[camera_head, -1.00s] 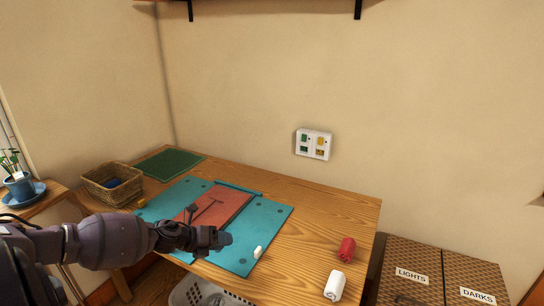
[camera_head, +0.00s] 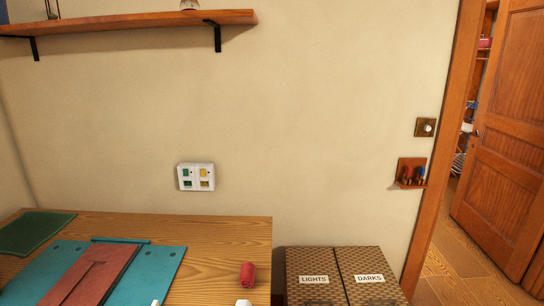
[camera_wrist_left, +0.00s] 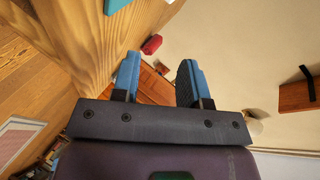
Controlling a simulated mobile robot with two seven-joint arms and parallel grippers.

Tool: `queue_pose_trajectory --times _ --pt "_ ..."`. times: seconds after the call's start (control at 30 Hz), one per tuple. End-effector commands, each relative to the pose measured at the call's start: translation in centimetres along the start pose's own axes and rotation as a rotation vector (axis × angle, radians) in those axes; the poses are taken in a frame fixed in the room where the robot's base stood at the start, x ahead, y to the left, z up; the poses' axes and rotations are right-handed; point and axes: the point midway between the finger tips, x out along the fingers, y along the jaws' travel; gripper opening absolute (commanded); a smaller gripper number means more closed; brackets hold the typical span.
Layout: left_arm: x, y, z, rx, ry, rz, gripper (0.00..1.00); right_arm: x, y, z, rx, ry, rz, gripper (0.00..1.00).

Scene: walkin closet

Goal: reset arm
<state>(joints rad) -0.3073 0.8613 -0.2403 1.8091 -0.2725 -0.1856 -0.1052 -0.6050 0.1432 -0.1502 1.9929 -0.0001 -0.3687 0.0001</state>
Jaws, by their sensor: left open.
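My left gripper (camera_wrist_left: 158,82) shows in the left wrist view. Its two blue-padded fingers stand apart with nothing between them. The wooden table edge, a red roll (camera_wrist_left: 152,44) and the wall lie beyond the fingers. My right gripper is in neither view.
In the head view, the table (camera_head: 225,245) holds a teal board (camera_head: 160,272) with a red-brown cloth (camera_head: 98,272), a green mat (camera_head: 32,232) and the red roll (camera_head: 247,275). Wicker hampers (camera_head: 345,265) stand right of it. A shelf (camera_head: 130,22) hangs above; a door (camera_head: 505,150) stands open.

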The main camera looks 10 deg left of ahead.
Motion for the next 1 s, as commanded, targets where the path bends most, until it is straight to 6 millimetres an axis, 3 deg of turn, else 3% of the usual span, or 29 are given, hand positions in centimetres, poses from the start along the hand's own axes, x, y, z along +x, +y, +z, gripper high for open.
queue_pose_trajectory --times 0.03,0.3,0.6,0.8,1.0 --pt "-0.3 1.7 -1.2 -0.112 -0.012 0.003 0.4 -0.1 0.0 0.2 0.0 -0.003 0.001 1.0" --pt "-2.2 8.2 -6.3 -0.615 -0.083 0.026 0.4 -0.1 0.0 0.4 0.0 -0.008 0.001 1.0" --pt "-4.8 13.1 -11.6 -1.003 -0.129 0.019 0.4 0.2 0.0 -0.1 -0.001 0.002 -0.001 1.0" --pt "-5.9 15.3 -12.8 -1.109 -0.166 0.008 0.4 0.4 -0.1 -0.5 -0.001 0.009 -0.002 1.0" --pt "-6.6 16.1 -12.8 -1.125 -0.184 0.013 0.4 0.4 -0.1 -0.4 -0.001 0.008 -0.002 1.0"
